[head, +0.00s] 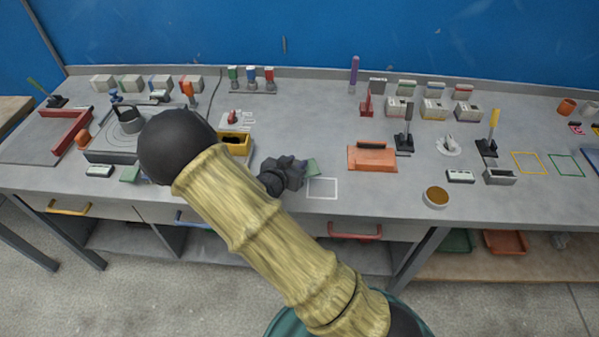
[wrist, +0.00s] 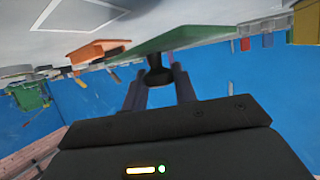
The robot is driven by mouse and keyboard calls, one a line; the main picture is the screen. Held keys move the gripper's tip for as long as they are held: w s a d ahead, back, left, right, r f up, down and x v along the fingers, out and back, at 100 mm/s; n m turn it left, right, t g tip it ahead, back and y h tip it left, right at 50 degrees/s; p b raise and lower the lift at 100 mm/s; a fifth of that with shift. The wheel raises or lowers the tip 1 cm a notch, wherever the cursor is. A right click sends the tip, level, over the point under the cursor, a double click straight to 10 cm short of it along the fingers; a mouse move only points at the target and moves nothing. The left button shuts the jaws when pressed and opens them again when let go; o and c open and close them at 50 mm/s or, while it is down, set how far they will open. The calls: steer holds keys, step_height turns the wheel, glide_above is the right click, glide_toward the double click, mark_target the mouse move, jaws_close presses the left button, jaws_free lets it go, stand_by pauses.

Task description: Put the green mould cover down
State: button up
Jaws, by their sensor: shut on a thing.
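My gripper (head: 297,170) is shut on the green mould cover (head: 313,167), near the front middle of the bench. In the wrist view my fingers (wrist: 158,84) close around a dark knob under the cover's plate in that picture, and the green cover (wrist: 180,38) spreads past them. Much of the cover is hidden behind my gripper in the head view. It appears held off the bench top. A white outlined square (head: 322,188) lies empty just right of and nearer than the cover, and also shows in the wrist view (wrist: 75,20).
An orange block with a handle (head: 372,157) stands right of the white square. A yellow box (head: 236,143) stands left of my gripper. A bowl with brown contents (head: 436,196) is near the front edge. The bench between the square and bowl is clear.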

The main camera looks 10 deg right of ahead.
steer(key=shift+f, duration=0.45)
steer(key=shift+f, duration=0.1)
steer(key=shift+f, duration=2)
steer(key=o, duration=1)
steer(key=shift+f, duration=0.1)
